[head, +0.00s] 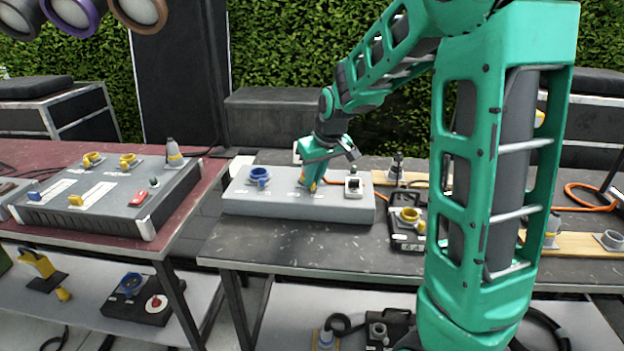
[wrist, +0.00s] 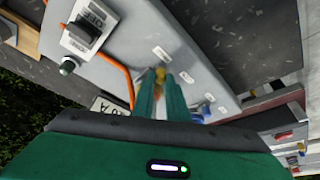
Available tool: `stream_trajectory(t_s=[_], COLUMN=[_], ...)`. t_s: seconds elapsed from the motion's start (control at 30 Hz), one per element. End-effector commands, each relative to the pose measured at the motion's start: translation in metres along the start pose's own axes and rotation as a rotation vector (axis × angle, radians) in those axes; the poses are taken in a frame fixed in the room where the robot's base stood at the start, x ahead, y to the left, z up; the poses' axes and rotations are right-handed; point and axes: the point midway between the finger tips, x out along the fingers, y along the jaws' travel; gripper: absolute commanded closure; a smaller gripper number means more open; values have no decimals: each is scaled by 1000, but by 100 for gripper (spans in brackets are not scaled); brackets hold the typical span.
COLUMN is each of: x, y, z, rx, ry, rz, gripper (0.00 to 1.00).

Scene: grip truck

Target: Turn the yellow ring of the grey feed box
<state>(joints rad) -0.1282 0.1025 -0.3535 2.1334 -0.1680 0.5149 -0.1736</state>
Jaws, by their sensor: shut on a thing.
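The grey feed box (head: 240,204) lies on the dark table in the middle of the head view. It also fills the middle of the wrist view (wrist: 130,55). My gripper (head: 309,186) points down at the box top, and its fingers are shut on the yellow ring (wrist: 160,74). Only a small yellow part shows between the fingertips (wrist: 158,84); the rest is hidden by the fingers. A blue ring (head: 259,175) stands on the box to the left of my gripper. A switch with a white plate (head: 354,186) sits to its right.
A larger grey box (head: 95,205) with yellow rings stands on the red table at left. A black box with a yellow ring (head: 408,215) stands to the right. The front table strip is clear.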

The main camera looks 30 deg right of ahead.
Motion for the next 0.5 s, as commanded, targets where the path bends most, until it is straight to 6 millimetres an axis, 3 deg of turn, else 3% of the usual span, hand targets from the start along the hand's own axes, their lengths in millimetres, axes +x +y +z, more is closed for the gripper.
stream_trajectory(t_s=[0.5], x=[4], y=[-24], z=[-12], rx=[394], ry=[3], rz=[163], gripper=[100])
